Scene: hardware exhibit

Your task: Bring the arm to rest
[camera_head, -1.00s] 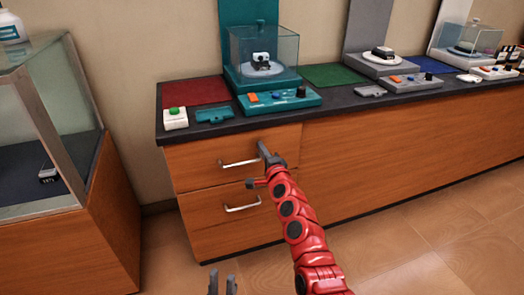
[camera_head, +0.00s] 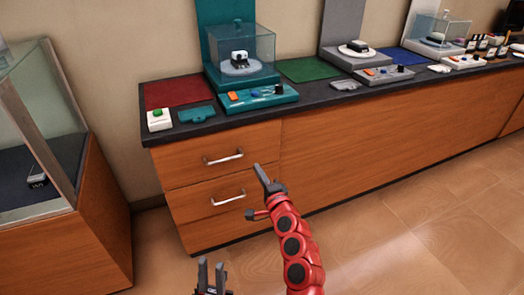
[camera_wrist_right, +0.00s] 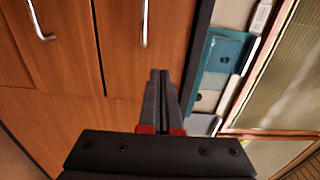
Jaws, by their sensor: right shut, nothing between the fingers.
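My right arm (camera_head: 291,245) is red with black discs and reaches up from the bottom of the head view. Its gripper (camera_head: 259,168) is in front of the wooden counter, to the right of the drawer handles. In the right wrist view, its two dark fingers (camera_wrist_right: 158,75) are together with nothing between them. My left gripper (camera_head: 211,264) shows at the bottom of the head view, its two grey fingers apart and empty. The rest of the left arm is out of view.
Two closed drawers with an upper handle (camera_head: 224,157) and a lower handle (camera_head: 228,198) face me. The dark countertop (camera_head: 215,122) carries a teal control panel (camera_head: 259,98) and other exhibits. A glass display case (camera_head: 40,130) stands at the left. The floor (camera_head: 400,240) at the right is clear.

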